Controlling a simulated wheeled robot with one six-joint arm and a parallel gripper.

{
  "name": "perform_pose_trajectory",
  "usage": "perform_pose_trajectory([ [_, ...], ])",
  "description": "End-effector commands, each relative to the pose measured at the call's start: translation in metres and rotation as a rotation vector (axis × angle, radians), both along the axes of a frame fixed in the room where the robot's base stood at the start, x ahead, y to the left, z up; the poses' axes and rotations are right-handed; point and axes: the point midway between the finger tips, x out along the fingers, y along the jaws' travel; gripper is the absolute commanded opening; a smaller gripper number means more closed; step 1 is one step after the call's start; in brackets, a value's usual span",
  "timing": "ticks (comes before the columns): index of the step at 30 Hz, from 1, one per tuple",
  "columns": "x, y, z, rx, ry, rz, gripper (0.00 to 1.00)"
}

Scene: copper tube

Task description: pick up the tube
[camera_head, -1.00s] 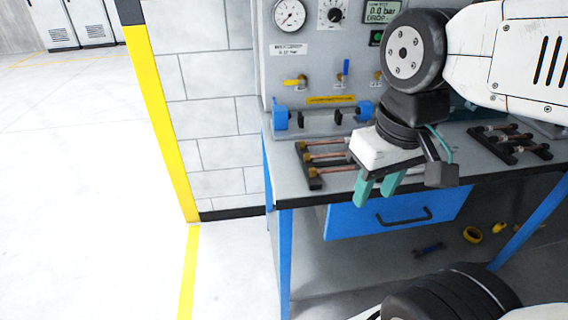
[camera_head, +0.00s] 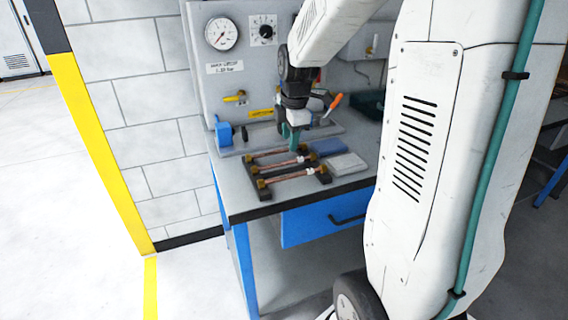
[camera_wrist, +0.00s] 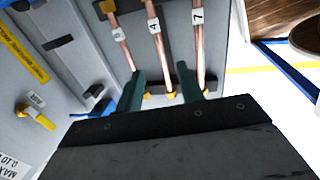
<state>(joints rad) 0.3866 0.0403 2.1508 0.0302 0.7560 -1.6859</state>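Three copper tubes with brass ends lie side by side across a dark rack (camera_head: 323,178) on the bench. In the wrist view they carry white number tags; the middle tube (camera_wrist: 158,52) reads 4 and the right tube (camera_wrist: 199,50) reads 7. The left tube (camera_wrist: 123,50) has a tag I cannot read clearly. My gripper (camera_head: 293,143) points down over the far part of the rack. In the wrist view its teal fingers (camera_wrist: 160,75) are apart, with the middle tube showing between them. I cannot tell how far above the tubes the fingertips are.
A gauge panel (camera_head: 225,85) stands upright behind the rack, with a blue clamp (camera_head: 223,131) at its foot. Bare bench top (camera_head: 237,190) shows at the left front.

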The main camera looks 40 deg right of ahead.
Motion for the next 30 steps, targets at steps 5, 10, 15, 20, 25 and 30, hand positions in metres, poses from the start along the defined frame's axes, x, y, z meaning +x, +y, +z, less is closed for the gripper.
perform_pose_trajectory([
  [5,0.005,-0.003,-0.019,-0.002,0.002,0.014,0.38],
  [10,0.007,-0.003,-0.039,-0.002,0.003,0.012,0.38],
  [15,0.010,-0.002,-0.065,-0.001,0.004,0.012,0.38],
  [20,0.013,-0.003,-0.076,-0.002,0.002,0.012,0.38],
  [25,0.013,-0.003,-0.077,-0.003,0.000,0.012,0.38],
  [30,0.013,-0.003,-0.077,-0.003,0.000,0.012,0.02],
])
